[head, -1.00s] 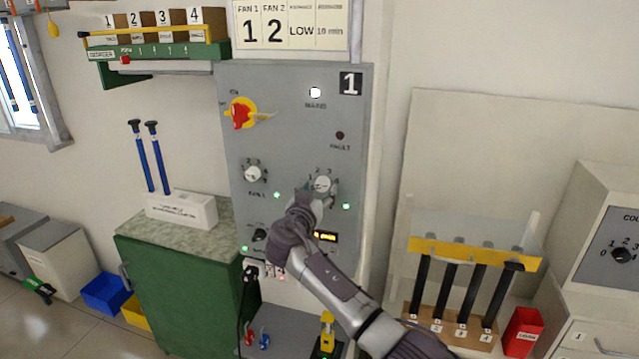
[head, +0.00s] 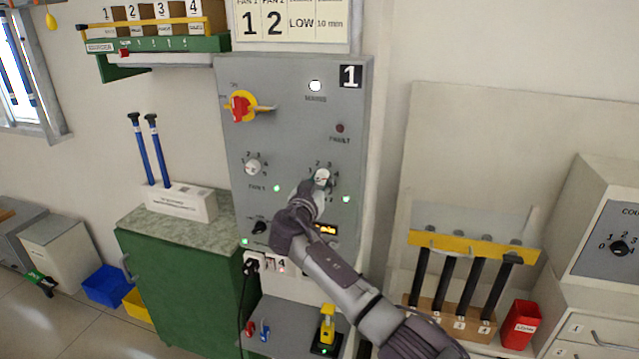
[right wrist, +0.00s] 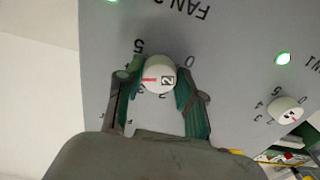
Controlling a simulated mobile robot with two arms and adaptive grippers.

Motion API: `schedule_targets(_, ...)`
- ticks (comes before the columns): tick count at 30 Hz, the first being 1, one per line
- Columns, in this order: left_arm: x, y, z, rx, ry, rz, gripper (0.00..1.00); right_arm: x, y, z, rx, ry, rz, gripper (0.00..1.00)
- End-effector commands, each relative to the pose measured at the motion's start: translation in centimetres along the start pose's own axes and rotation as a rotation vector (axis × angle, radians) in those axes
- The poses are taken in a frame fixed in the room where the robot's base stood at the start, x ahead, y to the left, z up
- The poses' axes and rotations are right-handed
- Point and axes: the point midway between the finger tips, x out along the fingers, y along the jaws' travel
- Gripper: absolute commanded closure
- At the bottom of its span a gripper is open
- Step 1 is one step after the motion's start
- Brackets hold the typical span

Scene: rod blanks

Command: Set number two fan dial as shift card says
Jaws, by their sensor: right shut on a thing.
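The fan 2 dial (head: 322,175) is a white round knob on the grey panel (head: 290,125). My right gripper (head: 316,186) reaches it from below. In the right wrist view, upside down, the green-padded fingers of my right gripper (right wrist: 157,82) are shut on either side of the dial (right wrist: 158,75). Its face shows a red line pointing left and a small 2 plate; I cannot tell the exact number it points to. The shift card (head: 290,22) above reads 1 and 2 under the fan headings, then LOW and 10 min. My left gripper is out of view.
The fan 1 dial (head: 253,168) is left of the fan 2 dial. A red and yellow switch (head: 241,106) is higher up. A black knob (head: 259,228) sits lower left. A green cabinet (head: 180,280) stands left, and a rack with black handles (head: 470,250) right.

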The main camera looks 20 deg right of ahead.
Motion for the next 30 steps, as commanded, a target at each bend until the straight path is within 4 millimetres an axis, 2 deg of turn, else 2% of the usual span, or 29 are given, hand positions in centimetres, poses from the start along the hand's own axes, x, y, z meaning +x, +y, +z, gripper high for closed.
schedule_targets(11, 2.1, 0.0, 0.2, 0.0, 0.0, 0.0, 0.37, 0.0, 0.0, 0.3, -0.179, 0.001, 0.0, 0.97)
schedule_targets(21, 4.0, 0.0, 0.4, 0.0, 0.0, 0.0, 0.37, 0.0, 0.0, 0.1, -0.493, 0.001, -0.001, 0.97)
schedule_targets(30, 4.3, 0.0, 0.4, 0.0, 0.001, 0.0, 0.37, 0.0, 0.1, -0.1, -0.779, 0.002, -0.001, 0.97)
